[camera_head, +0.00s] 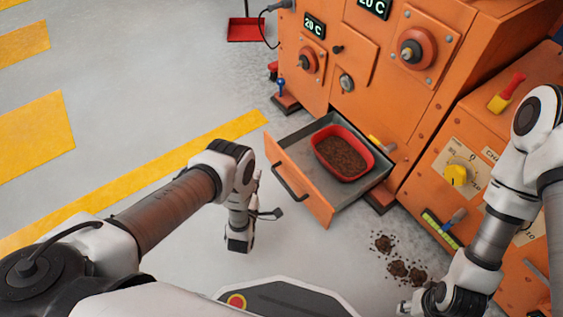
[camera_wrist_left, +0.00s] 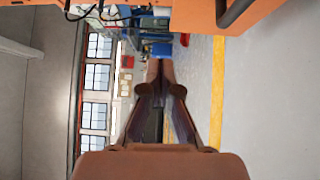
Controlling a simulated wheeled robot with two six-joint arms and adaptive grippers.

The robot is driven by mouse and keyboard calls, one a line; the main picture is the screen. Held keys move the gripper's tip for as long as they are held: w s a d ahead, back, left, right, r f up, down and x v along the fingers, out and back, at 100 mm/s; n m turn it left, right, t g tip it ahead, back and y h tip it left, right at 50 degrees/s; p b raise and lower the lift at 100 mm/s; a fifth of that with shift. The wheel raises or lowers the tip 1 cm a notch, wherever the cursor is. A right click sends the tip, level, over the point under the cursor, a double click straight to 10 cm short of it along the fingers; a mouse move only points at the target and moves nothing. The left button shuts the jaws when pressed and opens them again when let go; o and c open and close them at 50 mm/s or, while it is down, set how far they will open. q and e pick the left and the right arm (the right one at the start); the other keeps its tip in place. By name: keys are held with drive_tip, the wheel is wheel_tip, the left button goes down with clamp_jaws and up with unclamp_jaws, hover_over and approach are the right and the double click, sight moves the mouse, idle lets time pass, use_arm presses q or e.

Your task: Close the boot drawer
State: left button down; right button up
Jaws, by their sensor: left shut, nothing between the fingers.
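The boot drawer (camera_head: 275,151) stands pulled out of the orange machine, its grey inside open to view. Its orange front carries a dark bar handle (camera_head: 289,183). A red pan (camera_head: 322,155) of brown grains sits in it. In the left wrist view, the orange drawer front (camera_wrist_left: 185,14) and part of the handle (camera_wrist_left: 236,10) show along the top edge. My left gripper (camera_wrist_left: 160,66) is shut and empty, beside the drawer front and apart from it. In the head view its fingers are mostly hidden behind my wrist. My right gripper, low at the right, shows too little to judge.
The orange machine (camera_head: 343,57) has knobs and displays; a lower orange cabinet (camera_head: 480,170) stands right of the drawer. Brown clumps (camera_head: 398,269) lie on the floor below it. A red dustpan (camera_head: 246,29) is at the back. Floor left of the drawer is clear, with yellow markings.

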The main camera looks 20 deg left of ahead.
use_arm(q)
drive_tip(key=s+f, duration=0.1)
drive_tip(key=f, duration=0.1)
drive_tip(key=b, duration=0.5)
approach(274, 144)
drive_tip(key=w+a, duration=0.3)
drive_tip(key=w, duration=0.1)
drive_tip(key=shift+w+d+f+b, duration=0.1)
drive_tip(key=shift+w+d+b, duration=0.75)
drive_tip(key=shift+w+d, duration=0.15)
drive_tip(key=shift+w, duration=0.1)
drive_tip(key=shift+w, duration=0.1)
